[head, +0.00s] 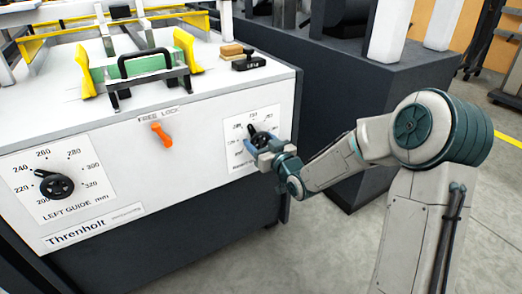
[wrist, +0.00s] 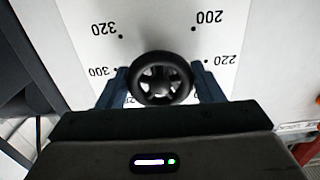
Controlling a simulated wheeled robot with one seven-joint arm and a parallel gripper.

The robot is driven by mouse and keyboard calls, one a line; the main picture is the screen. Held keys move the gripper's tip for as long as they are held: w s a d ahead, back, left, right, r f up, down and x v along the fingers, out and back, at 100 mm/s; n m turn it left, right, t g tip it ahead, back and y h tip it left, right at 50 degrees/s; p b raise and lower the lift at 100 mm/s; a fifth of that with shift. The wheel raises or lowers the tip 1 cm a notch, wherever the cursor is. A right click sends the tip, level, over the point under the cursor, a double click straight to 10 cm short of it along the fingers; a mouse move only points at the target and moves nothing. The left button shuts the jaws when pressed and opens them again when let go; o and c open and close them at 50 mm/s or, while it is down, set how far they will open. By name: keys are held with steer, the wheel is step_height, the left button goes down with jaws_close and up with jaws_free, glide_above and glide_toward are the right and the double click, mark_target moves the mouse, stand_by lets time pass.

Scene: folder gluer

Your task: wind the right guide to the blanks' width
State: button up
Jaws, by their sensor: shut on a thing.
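The right guide's black handwheel (head: 259,137) is on a white dial plate (head: 238,128) at the right of the machine's front. My gripper (head: 266,152) is shut on this handwheel. In the wrist view, the blue fingers of my gripper (wrist: 162,84) stand on either side of the handwheel (wrist: 161,70). The scale (wrist: 145,22) appears upside down there, with 320, 300, 200 and 220 readable; the pointer cannot be made out. On top, two yellow guides (head: 187,50) (head: 83,78) stand on either side of a green block or stack (head: 140,67).
The left guide's dial (head: 57,187) is at the front left. An orange lever (head: 161,134) hangs tilted under the FREE LOCK label. A black-handled frame (head: 150,59), a stamp-like item (head: 247,64) and a tan block (head: 231,50) are on top. Dark machinery (head: 370,100) stands behind my arm.

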steer(key=n+b, duration=0.3)
steer(key=shift+f, duration=0.2)
steer(key=shift+w+d+r+n+b, duration=0.1)
steer(key=shift+r+n+b, duration=0.05)
steer(key=shift+n+b, duration=0.55)
steer(key=o, duration=1)
steer(key=shift+c, duration=0.2)
steer(key=p+v, duration=0.4)
steer(key=v, duration=0.9)
steer(key=shift+s+d, duration=0.25)
steer(key=shift+s, duration=0.1)
steer(key=shift+r, duration=0.15)
